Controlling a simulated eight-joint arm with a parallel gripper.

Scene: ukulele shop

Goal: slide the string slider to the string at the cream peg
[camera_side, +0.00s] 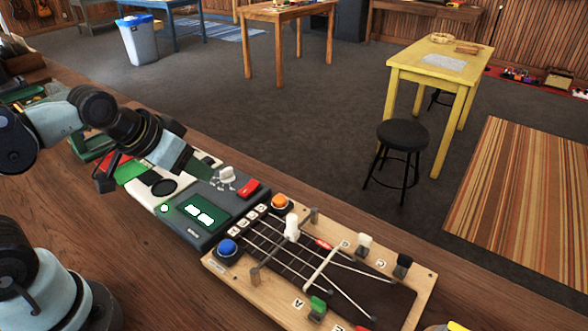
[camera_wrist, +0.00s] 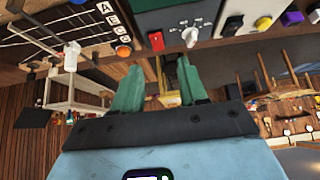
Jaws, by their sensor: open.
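The wooden string board (camera_side: 228,272) lies on the bench with several strings over a dark panel. A slider with an upright white knob (camera_side: 292,227) appears to stand near the far edge of the strings; its knob also shows in the wrist view (camera_wrist: 71,55). The cream peg (camera_side: 364,241) stands at the board's far right, between the slider and the black peg (camera_side: 403,263). A green peg (camera_side: 317,307) is on the near side. My gripper (camera_side: 172,160) is open and empty, left of the board over the grey device, its green fingers apart in the wrist view (camera_wrist: 158,78).
The grey device (camera_side: 200,222) with a screen and a red switch (camera_side: 247,187) adjoins the board's left end. An orange button (camera_side: 280,202) and a blue button (camera_side: 227,247) sit at that end. A pale slanted bar (camera_side: 320,268) crosses the strings.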

